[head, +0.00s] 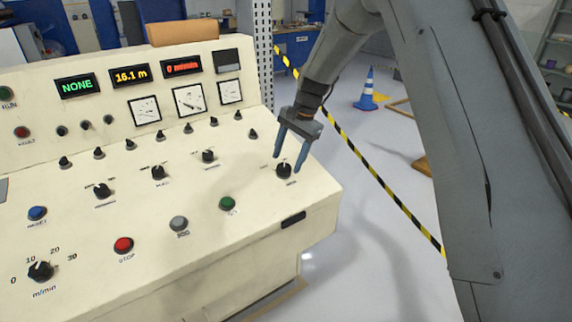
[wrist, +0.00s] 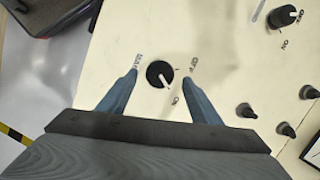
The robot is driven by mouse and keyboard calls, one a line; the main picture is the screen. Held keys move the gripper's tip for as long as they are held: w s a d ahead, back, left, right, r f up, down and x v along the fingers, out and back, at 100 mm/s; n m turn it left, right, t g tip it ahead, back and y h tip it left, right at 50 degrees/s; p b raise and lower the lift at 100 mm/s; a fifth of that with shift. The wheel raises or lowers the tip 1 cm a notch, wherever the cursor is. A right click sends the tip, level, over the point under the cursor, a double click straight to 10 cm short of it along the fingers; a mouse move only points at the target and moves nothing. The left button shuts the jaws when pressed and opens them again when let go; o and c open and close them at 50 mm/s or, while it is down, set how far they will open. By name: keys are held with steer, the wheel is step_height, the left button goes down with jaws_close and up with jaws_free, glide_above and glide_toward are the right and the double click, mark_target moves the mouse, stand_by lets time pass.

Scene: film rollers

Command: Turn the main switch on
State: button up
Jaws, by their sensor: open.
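The main switch (head: 284,171) is a black rotary knob near the right end of the cream control panel. In the wrist view the knob (wrist: 160,74) has a label reading MAIN on its left, OFF at upper right and ON at lower right. Its white pointer mark appears to point to the lower right, toward ON. My gripper (head: 288,163) is open above the panel, with its two blue-grey fingers on either side of the knob. In the wrist view the fingertips (wrist: 160,79) flank the knob with a gap on each side.
Several other black knobs sit on the panel, one of them (head: 208,156) left of the switch. A green button (head: 227,203), a grey button (head: 179,223) and a red STOP button (head: 123,245) lie nearer the front. The green display (head: 77,85) reads NONE.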

steer(key=shift+b+v, duration=0.5)
steer(key=shift+v, duration=2.05)
steer(key=s+d+f+n+h, duration=0.1)
steer(key=s+d, duration=0.4)
steer(key=s, duration=0.6)
steer(key=s+d+f+n+h, duration=0.1)
steer(key=s+d+n, duration=0.3)
steer(key=s, duration=0.7)
steer(key=s+d+f+n+h, duration=0.1)
steer(key=s+d+f+n, duration=0.1)
steer(key=s+d, duration=0.6)
steer(key=s+n, duration=0.1)
steer(key=s, duration=0.2)
steer(key=shift+d+t, duration=0.2)
steer(key=shift+t, duration=0.1)
